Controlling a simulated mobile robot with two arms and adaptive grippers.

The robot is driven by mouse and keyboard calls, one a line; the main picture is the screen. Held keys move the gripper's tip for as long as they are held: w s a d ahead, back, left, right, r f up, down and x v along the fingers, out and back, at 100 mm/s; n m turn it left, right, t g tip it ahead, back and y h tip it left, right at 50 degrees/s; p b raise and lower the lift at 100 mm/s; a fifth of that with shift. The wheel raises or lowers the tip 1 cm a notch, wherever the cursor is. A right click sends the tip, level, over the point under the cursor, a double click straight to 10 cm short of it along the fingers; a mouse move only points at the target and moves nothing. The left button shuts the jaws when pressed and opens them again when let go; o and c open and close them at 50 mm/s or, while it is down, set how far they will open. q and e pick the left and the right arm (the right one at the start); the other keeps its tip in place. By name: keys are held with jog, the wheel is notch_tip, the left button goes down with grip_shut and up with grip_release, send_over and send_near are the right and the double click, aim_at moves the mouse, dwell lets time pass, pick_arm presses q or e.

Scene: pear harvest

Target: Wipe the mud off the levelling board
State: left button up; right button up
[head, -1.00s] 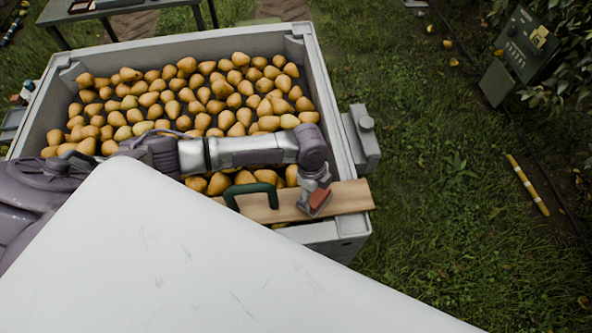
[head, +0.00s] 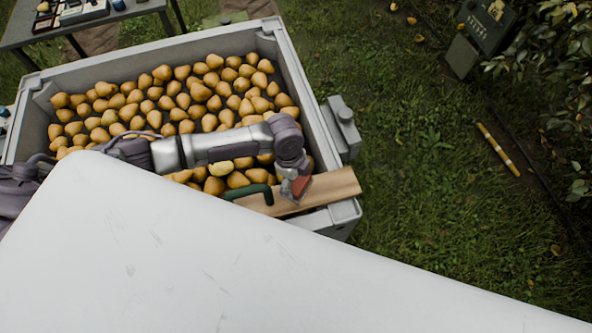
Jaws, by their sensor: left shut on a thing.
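The levelling board (head: 333,187) is a light wooden plank with a green handle (head: 254,192). It lies across the near right corner of a grey bin full of pears, and its right end reaches past the bin's wall. My left gripper (head: 297,190) is above the board, right of the handle. It is shut on a small reddish-orange thing (head: 301,187), perhaps a sponge or cloth, held at the board's top face. I cannot tell whether it touches the wood. No mud shows clearly on the visible part. The board's left part is hidden. My right gripper is not in view.
The grey bin (head: 303,90) holds many yellow-brown pears (head: 190,95). A grey box (head: 341,125) is on its right outer wall. A table (head: 90,15) stands behind at the left. A yellow striped stick (head: 498,150) lies on open grass at the right, near a dark green box (head: 487,25).

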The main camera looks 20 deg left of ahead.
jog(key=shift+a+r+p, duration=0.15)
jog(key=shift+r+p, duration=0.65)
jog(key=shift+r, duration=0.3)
